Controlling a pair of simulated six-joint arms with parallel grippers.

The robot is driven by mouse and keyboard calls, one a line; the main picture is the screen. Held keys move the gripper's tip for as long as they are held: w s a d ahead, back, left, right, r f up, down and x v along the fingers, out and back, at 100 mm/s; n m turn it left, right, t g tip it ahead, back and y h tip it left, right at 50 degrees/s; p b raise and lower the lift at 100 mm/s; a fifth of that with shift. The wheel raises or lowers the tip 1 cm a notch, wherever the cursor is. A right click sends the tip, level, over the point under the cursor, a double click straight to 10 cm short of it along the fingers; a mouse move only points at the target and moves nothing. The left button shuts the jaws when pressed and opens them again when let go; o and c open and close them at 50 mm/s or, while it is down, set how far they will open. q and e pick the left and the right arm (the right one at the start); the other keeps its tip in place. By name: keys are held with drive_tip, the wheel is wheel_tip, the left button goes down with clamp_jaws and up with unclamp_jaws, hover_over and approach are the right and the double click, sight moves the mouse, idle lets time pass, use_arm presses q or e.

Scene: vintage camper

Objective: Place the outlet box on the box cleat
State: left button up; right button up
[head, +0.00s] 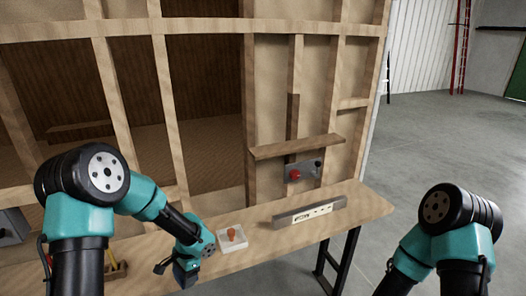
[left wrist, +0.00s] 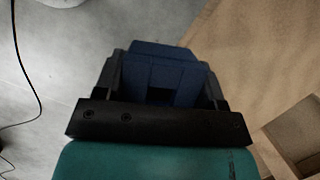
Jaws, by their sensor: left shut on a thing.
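My left gripper (head: 181,264) is low at the front edge of the workbench, left of centre in the head view. It is shut on a dark blue box, which I take to be the outlet box (left wrist: 165,70); in the left wrist view the box sits between the black fingers. In the head view the box shows only as a small blue patch (head: 184,277). A short upright wooden strip (head: 293,115) stands on the wall framing above a ledge; I cannot tell for sure whether it is the box cleat. My right gripper is outside the frame.
The workbench (head: 365,204) runs below the framed wall. A wooden ledge (head: 295,147) juts out above a grey panel with a red knob (head: 303,171).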

use_arm(q)
drive_tip(key=w+d+n+h, duration=0.1)
drive_tip(key=w+d+n, duration=0.3)
drive_tip(key=d, duration=0.7)
drive_tip(key=w+d+f+n+h, duration=0.1)
drive_tip(key=w+d+n, duration=0.3)
drive_tip(key=w+d, duration=0.3)
drive_tip(key=d, duration=0.5)
drive_tip(key=shift+w+f+g, duration=0.25)
drive_tip(key=shift+w+g, duration=0.05)
drive_tip(key=shift+g, duration=0.1)
